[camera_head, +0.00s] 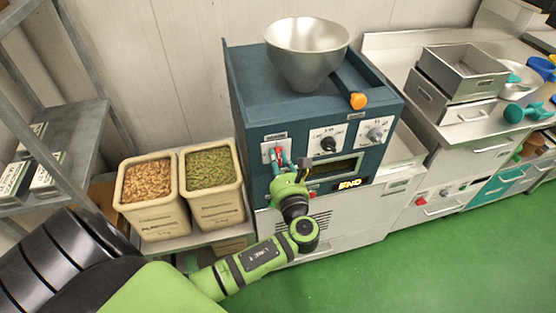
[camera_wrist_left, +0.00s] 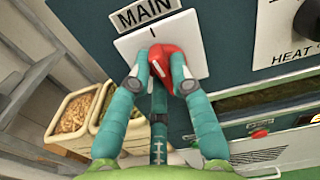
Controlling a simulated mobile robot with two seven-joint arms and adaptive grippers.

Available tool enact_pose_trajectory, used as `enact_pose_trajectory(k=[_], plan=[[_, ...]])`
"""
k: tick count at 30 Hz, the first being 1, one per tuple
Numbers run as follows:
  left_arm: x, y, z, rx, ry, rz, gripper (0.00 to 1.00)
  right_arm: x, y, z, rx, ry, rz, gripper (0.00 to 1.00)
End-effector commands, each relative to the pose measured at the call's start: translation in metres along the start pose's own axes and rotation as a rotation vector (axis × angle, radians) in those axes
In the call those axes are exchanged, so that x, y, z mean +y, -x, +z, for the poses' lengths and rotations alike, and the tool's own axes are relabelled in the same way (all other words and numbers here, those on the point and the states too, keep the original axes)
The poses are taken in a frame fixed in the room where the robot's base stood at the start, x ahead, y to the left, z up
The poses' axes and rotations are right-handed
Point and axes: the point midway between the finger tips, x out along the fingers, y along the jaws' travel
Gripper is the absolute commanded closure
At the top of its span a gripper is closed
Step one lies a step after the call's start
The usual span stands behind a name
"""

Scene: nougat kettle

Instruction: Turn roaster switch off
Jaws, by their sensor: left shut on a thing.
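The roaster (camera_head: 300,120) is a dark teal cabinet with a silver hopper on top. Its main switch is a red knob (camera_wrist_left: 167,68) on a white plate (camera_wrist_left: 190,35) under a "MAIN" label, in the left wrist view. My left gripper (camera_wrist_left: 165,80) has its teal fingers shut around the red knob. In the head view my left gripper (camera_head: 281,160) is at the switch on the roaster's left front, and covers much of it. The white mark on the knob looks tilted, while the plate's mark is above it. My right gripper is not in view.
Two bins, one of brown nuts (camera_head: 150,181) and one of green nuts (camera_head: 209,169), stand left of the roaster. A black heat knob (camera_head: 328,144) and another dial (camera_head: 374,134) sit right of the switch. A metal shelf (camera_head: 75,130) is at far left.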

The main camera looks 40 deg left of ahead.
Motion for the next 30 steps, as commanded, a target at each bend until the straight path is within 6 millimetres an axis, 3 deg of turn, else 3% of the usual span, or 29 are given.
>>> enact_pose_trajectory(k=[14, 30], plan=[[0.002, 0.000, -0.006, 0.000, 0.416, 0.001, 1.00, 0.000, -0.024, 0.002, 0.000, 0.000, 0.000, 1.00], [0.003, 0.000, -0.010, -0.001, 0.931, 0.002, 1.00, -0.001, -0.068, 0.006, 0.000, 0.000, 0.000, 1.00]])
